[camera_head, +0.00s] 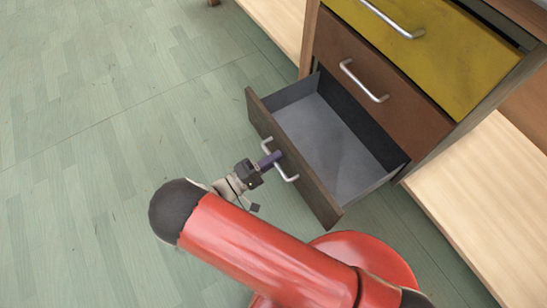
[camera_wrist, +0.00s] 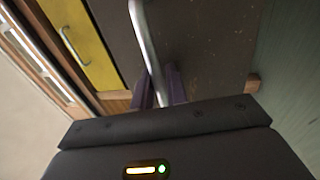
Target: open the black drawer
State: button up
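The black drawer (camera_head: 320,200), the lowest in the cabinet, is pulled well out in the head view. Its dark front faces my arm and its grey inside looks empty. Its silver bar handle (camera_head: 289,176) is on the front. My gripper (camera_head: 271,160) is at the middle of this handle. In the wrist view, the purple fingers of my gripper (camera_wrist: 160,88) lie on both sides of the handle (camera_wrist: 144,35), close against it. The dark drawer front (camera_wrist: 215,50) fills the middle of that view. The fingertips are partly hidden.
Above the open drawer are a closed brown drawer (camera_head: 367,92) and a yellow drawer (camera_head: 430,45), each with a silver handle. Pale wooden surfaces (camera_head: 490,215) flank the cabinet. The green plank floor (camera_head: 100,110) is clear to the left.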

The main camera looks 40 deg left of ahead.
jog(key=v, duration=0.7)
jog(key=shift+s+a, duration=0.15)
jog(key=shift+s, duration=0.2)
dwell(0.4)
